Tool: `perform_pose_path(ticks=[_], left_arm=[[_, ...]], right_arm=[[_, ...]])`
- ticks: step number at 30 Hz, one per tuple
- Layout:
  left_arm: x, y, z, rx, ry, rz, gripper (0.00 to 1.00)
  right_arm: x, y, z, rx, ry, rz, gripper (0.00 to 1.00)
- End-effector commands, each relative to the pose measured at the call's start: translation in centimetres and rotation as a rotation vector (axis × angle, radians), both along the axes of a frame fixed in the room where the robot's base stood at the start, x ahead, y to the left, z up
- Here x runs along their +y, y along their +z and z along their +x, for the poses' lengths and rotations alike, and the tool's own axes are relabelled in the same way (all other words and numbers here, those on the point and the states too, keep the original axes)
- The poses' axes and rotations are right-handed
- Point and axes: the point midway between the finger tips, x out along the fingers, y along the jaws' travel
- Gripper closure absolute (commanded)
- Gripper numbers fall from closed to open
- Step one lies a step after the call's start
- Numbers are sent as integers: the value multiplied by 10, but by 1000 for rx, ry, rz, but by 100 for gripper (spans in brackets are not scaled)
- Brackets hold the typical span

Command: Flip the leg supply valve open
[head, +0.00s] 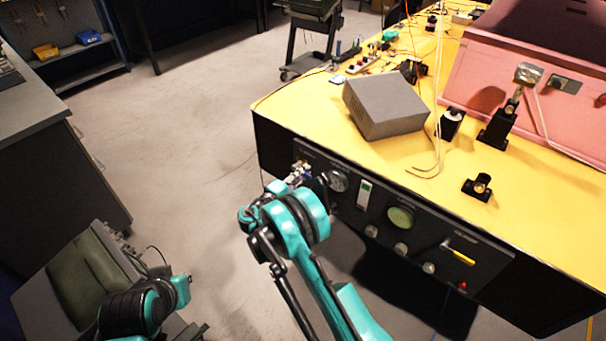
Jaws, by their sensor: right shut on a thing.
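A small metal and blue valve (298,171) sits at the left end of the dark front panel, beside a round gauge (338,181). I take it for the leg supply valve; the panel lettering is too small to read. My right gripper (309,181) is at this valve, shut on its handle. My teal wrist and the dark gripper body hide much of the handle and fingertips, so its exact angle is unclear. My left gripper (197,330) is low at the left, away from the panel, and its jaws are not clear.
The panel (375,232) also carries a green dial (400,218), several knobs and a yellow-handled lever (458,255). Above is a yellow tabletop (300,108) with a grey box (386,106) and a pink foam enclosure (470,75).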

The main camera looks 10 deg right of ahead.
Motion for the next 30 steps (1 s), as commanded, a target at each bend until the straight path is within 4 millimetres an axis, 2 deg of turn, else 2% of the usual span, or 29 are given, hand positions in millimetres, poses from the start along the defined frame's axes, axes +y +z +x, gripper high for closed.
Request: perform_pose_path(ticks=[17, 18, 20, 21, 30], left_arm=[[0, 0, 0, 0, 0, 0, 100], [0, 0, 0, 0, 0, 0, 100], [0, 0, 0, 0, 0, 0, 100], [0, 0, 0, 0, 0, 0, 100], [0, 0, 0, 0, 0, 0, 100]], right_arm=[[0, 1, 0, 29, 1, -23, 100], [0, 1, 0, 29, 1, -23, 84], [0, 1, 0, 28, 1, -22, 68], [0, 1, 0, 28, 1, -22, 64], [0, 1, 0, 28, 1, -22, 64]])
